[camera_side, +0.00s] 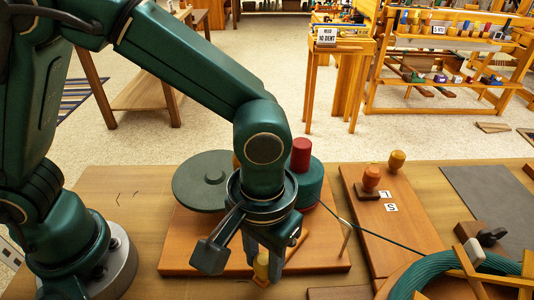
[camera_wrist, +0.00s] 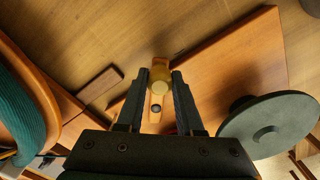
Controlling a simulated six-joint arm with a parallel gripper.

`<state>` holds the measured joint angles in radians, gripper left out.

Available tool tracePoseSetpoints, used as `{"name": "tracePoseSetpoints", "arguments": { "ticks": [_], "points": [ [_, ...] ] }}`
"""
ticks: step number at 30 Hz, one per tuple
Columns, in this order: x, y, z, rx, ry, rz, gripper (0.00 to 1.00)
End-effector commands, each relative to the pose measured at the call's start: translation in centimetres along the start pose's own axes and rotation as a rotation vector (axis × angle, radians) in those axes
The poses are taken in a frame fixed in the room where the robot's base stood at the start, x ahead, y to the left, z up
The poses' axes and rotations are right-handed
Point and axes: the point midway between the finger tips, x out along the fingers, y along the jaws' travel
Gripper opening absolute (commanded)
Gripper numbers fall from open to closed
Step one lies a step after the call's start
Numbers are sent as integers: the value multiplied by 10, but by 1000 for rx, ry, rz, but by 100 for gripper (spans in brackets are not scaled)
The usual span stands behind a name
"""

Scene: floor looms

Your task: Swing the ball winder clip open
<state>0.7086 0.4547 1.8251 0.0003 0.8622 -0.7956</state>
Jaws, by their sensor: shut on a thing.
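The ball winder stands on an orange-brown board (camera_side: 325,257), with a flat green disc (camera_side: 200,186) and a green drum (camera_side: 311,185) topped by a red cylinder (camera_side: 301,152). A small wooden lever with a yellow knob (camera_wrist: 160,70) appears to be the clip. The lever's dark pivot (camera_wrist: 155,108) shows in the wrist view. My gripper (camera_side: 262,264) is low over the board's front edge, shut on the yellow knob (camera_side: 261,268). The wrist view shows my gripper's fingers (camera_wrist: 162,78) on either side of the knob. My wrist hides part of the winder in the side view.
Green yarn runs from the drum past a pale wire guide (camera_side: 345,239) to a skein (camera_side: 440,276) at the right. A dark grey mat (camera_side: 492,195) lies farther right.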

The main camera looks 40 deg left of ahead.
Motion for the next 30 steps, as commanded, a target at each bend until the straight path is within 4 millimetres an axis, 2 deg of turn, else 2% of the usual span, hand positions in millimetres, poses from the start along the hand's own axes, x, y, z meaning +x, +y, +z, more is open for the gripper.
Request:
{"name": "tracePoseSetpoints", "arguments": {
  "ticks": [20,30],
  "points": [
    [-1,-2,0,31,1,2,0],
    [-1,-17,-2,242,1,2,0]
  ]
}}
